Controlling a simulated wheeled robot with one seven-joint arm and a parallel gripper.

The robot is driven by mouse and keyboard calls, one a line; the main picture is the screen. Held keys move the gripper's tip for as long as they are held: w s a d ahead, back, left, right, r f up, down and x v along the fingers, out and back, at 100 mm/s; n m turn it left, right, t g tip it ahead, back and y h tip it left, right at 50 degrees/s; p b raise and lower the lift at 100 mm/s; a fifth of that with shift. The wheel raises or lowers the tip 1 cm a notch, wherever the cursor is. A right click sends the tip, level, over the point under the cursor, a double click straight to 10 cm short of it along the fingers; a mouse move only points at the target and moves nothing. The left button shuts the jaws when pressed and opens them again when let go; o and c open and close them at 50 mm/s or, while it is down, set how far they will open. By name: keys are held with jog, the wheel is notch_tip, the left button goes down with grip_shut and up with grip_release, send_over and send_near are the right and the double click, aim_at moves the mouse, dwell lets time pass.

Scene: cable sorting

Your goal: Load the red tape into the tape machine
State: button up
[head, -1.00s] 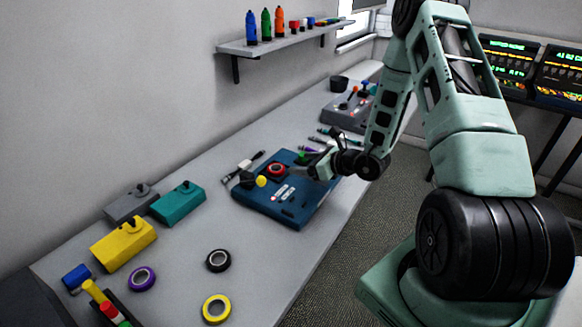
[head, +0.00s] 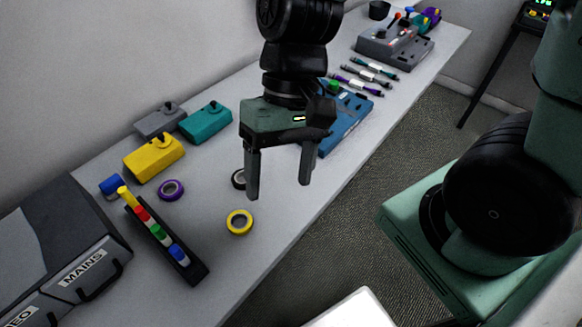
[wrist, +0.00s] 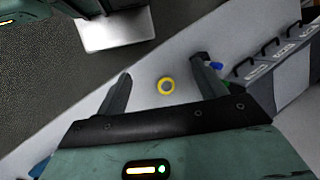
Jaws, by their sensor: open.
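My gripper (head: 279,190) hangs open and empty above the bench, fingers pointing down. In the wrist view my gripper (wrist: 162,72) has nothing between its fingers but a distant yellow tape (wrist: 160,88) on the bench. The blue machine (head: 345,134), apparently the tape machine, is behind my gripper and partly hidden by it. No red tape can be seen now; the part of the machine where a red ring showed earlier is covered. The yellow tape in the head view (head: 239,232) lies flat at the front of the bench, below my gripper.
A purple tape (head: 171,198) and a partly hidden black tape (head: 236,184) lie on the bench. Yellow (head: 155,162), teal (head: 207,124) and grey boxes stand by the wall. A black rack (head: 195,268) with coloured pieces and a MAINS case (head: 92,262) are at left.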

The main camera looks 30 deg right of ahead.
jog(key=n+t+h, duration=0.1)
jog(key=n, duration=0.1)
jog(key=s+r+n+t+h, duration=0.1)
jog(key=n, duration=0.1)
jog(key=s+r+n+t, duration=0.1)
jog(key=n, duration=0.2)
jog(key=shift+d+r+h, duration=0.1)
jog(key=shift+d+h, duration=0.05)
jog(key=shift+h, duration=0.25)
